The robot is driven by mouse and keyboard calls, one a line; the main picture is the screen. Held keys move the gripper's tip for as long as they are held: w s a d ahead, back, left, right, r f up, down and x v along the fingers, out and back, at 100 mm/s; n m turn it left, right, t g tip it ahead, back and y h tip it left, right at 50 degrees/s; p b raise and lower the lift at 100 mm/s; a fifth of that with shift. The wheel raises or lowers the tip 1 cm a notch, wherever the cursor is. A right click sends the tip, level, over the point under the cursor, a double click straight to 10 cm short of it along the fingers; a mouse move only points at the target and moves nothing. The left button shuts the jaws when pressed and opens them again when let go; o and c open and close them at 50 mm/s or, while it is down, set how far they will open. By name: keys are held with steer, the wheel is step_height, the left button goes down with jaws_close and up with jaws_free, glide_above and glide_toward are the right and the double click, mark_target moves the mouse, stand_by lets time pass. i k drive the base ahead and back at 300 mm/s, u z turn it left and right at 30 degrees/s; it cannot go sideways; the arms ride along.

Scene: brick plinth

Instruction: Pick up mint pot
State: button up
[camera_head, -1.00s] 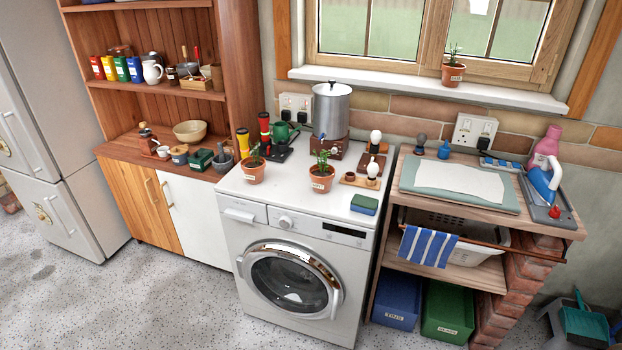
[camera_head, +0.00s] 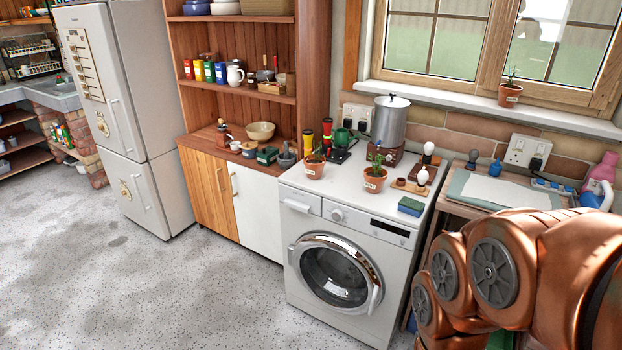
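Three small terracotta pots with green plants and pale labels are in view. One pot (camera_head: 314,168) stands at the left of the white washing machine's top, and a second pot (camera_head: 374,182) stands near its front middle. A third pot (camera_head: 509,97) stands on the windowsill. The labels are too small to read, so I cannot tell which pot is the mint. My copper arm fills the lower right and hides part of the shelf unit there. My gripper is not in view.
A worktop with a board (camera_head: 505,192) is on the right. A wooden dresser (camera_head: 207,192) is left. The floor in front is clear.

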mark_target(375, 176)
steer(key=u, duration=0.15)
steer(key=i, duration=0.95)
